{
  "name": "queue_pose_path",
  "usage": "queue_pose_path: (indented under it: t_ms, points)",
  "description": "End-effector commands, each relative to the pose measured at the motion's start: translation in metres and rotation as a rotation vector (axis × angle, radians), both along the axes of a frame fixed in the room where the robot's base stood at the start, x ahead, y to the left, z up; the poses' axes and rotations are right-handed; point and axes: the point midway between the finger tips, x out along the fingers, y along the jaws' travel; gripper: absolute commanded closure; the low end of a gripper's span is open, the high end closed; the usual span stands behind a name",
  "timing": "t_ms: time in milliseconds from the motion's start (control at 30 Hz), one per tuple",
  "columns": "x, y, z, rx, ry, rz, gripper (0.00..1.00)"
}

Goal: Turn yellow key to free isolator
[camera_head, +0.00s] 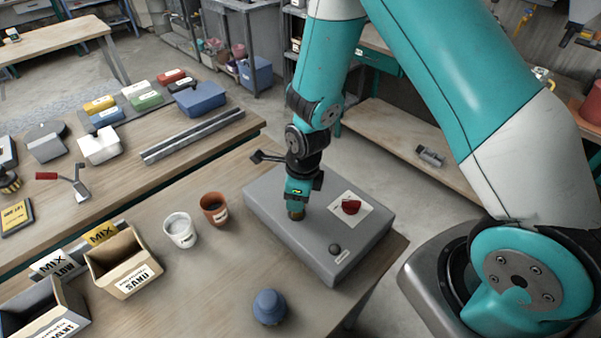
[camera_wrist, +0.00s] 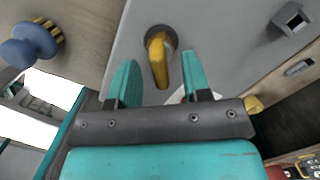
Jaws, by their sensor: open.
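The yellow key (camera_wrist: 158,58) stands in a round keyhole on top of the grey box in the wrist view. In the head view, the key (camera_head: 296,214) shows just under my gripper (camera_head: 297,195). My gripper (camera_wrist: 159,68) is open, with one teal finger on each side of the key and gaps between; I cannot tell how deep the fingers reach around it. A red knob (camera_head: 351,207), likely the isolator, sits on a pale plate on the grey box (camera_head: 275,212), right of the key. In the wrist view it is mostly hidden behind the right finger.
A blue-handled brush (camera_head: 269,307) stands on the table in front.

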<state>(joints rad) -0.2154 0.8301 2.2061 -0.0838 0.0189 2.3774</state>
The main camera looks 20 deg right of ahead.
Motion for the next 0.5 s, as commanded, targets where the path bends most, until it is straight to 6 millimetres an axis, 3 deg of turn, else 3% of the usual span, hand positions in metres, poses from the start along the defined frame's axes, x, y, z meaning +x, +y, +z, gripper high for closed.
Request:
queue_pose_path:
  t_ms: [167, 500]
  points:
    - [-0.001, -0.003, 0.028, 0.002, -0.007, -0.001, 0.56]
    - [-0.006, -0.011, 0.105, 0.003, -0.009, -0.002, 0.56]
